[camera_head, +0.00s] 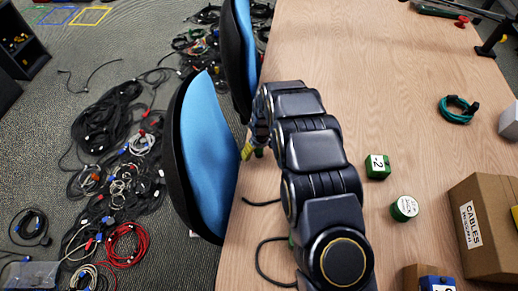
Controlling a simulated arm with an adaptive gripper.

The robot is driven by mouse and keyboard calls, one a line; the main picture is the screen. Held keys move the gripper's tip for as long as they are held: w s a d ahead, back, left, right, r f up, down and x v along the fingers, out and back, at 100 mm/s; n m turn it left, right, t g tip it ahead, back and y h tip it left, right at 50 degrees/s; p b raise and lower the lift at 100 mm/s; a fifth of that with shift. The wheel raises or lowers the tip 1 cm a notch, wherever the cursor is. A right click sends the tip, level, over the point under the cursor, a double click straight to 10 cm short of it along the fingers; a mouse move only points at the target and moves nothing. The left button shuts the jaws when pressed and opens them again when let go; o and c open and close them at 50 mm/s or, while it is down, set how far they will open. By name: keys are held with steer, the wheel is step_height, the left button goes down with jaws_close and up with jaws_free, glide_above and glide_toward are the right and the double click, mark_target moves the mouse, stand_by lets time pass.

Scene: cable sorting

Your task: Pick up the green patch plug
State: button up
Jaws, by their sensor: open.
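My gripper (254,146) is at the table's left edge, beside a blue chair back, pointing down and partly hidden by my own arm. It is open. A small green piece (259,153) shows right at the fingertips, with a yellow piece (247,151) beside it. The green piece may be the green patch plug, but it is too small to be sure. I cannot tell whether it lies between the fingers. Black cable lengths (262,203) lie on the table below the gripper and pass under my arm.
On the wooden table (350,50), a green block (377,166) marked 2, a round green-sided item (404,208), a teal cable coil (458,109) and a cardboard box labelled CABLES (487,230) lie right of my arm. Blue chairs (207,150) border the left edge. The table's upper middle is clear.

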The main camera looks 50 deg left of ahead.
jaws_close()
stand_by(0.5)
